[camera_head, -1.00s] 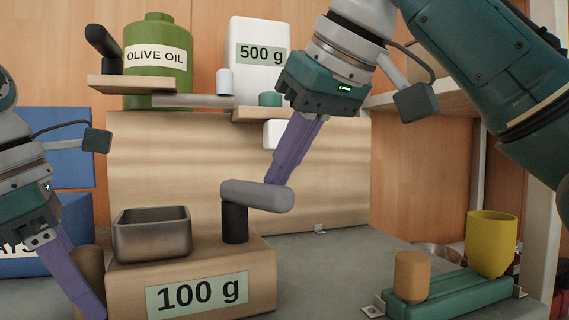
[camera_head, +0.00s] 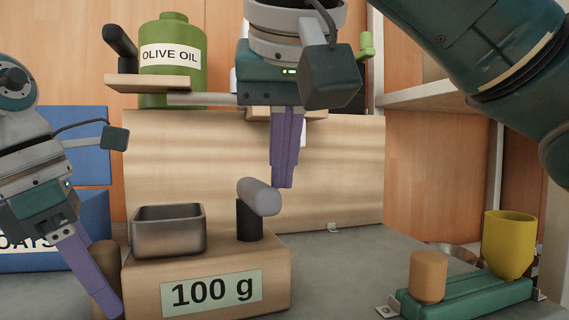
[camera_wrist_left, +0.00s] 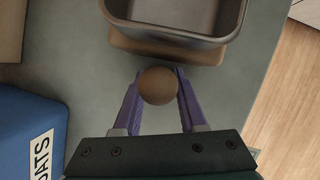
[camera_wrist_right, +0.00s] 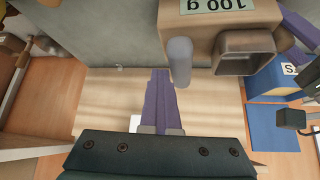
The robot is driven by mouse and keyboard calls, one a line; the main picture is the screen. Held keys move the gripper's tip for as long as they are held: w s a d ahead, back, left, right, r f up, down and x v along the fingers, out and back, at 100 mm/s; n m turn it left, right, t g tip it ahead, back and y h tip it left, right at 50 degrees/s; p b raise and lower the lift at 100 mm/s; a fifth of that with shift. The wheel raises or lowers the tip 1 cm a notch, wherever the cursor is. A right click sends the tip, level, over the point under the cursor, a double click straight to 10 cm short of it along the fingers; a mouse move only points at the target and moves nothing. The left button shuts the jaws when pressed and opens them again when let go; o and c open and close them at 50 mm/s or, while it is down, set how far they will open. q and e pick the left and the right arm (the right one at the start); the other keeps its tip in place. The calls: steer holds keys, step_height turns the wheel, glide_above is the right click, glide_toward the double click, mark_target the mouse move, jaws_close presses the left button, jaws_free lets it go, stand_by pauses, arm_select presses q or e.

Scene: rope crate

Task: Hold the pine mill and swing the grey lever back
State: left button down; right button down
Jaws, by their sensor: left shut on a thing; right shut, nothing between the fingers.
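The pine mill (camera_head: 145,278) is a pale wooden block with a "100 g" label and an open metal tray (camera_head: 168,235) on top. Its grey lever (camera_head: 258,196) sits on a dark post. My left gripper (camera_head: 112,300) is shut on a brown round-topped post (camera_wrist_left: 158,85) at the mill's left side. My right gripper (camera_head: 283,183) is shut and empty, behind and right of the lever; the right wrist view shows a gap between them.
An olive oil canister (camera_head: 172,60) stands on a ledge above a wooden back panel (camera_head: 340,170). A green stand (camera_head: 465,295) with an orange cylinder (camera_head: 428,276) and a yellow cup (camera_head: 510,244) is at right. A blue oats box (camera_wrist_left: 30,130) is at left.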

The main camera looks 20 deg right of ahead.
arm_select(q)
steer(key=shift+d, duration=0.15)
arm_select(e)
steer(key=shift+a, duration=0.35)
